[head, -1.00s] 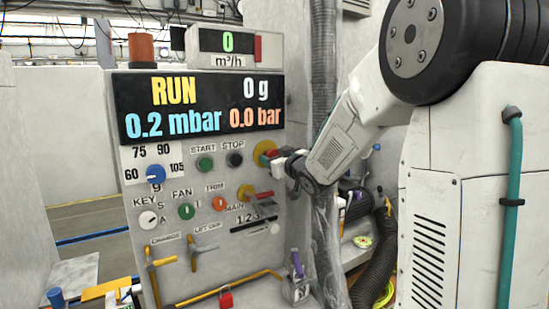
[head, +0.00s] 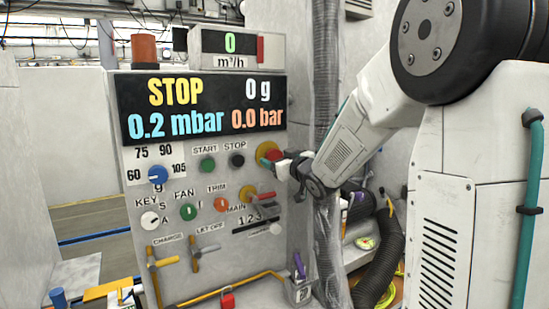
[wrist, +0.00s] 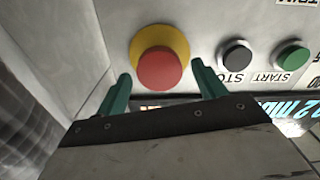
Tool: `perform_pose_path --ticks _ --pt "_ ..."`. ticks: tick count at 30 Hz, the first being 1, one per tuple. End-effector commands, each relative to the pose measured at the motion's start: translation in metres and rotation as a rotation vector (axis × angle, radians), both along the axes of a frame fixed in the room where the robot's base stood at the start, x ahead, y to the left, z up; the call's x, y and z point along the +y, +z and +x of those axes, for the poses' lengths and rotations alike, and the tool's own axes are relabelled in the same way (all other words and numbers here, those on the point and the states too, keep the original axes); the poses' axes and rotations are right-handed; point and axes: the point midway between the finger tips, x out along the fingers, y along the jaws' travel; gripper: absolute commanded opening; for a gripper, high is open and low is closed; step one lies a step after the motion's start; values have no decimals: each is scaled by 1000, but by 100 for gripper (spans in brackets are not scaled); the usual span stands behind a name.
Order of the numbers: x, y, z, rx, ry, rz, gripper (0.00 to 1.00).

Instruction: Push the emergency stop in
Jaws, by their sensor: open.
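The emergency stop is a red mushroom button on a round yellow collar on the panel's right side (head: 272,152). In the wrist view its red head (wrist: 162,71) is in the middle, with the yellow collar (wrist: 158,38) behind it. My gripper (head: 267,161) is at the button in the head view, partly covering it. In the wrist view my gripper's two green fingers (wrist: 160,70) stand apart, one on each side of the red head, with nothing held. I cannot tell whether they touch it. The panel display (head: 200,106) reads STOP.
A black STOP button (head: 237,160) and a green START button (head: 207,165) sit left of the emergency stop. A main switch with a red handle (head: 257,195) sits close below. A wrapped vertical pipe (head: 326,100) stands right of the panel, close by my arm.

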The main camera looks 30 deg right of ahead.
Motion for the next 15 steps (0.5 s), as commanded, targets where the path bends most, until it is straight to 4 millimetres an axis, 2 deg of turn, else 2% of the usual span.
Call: perform_pose_path --ticks 1,6,10,15 --pt "-1 1 -11 0 -2 -1 70" --pt "-1 0 -36 0 -2 0 70" --pt "-1 0 -46 0 -1 0 70" --pt "-1 0 -48 0 0 0 70"
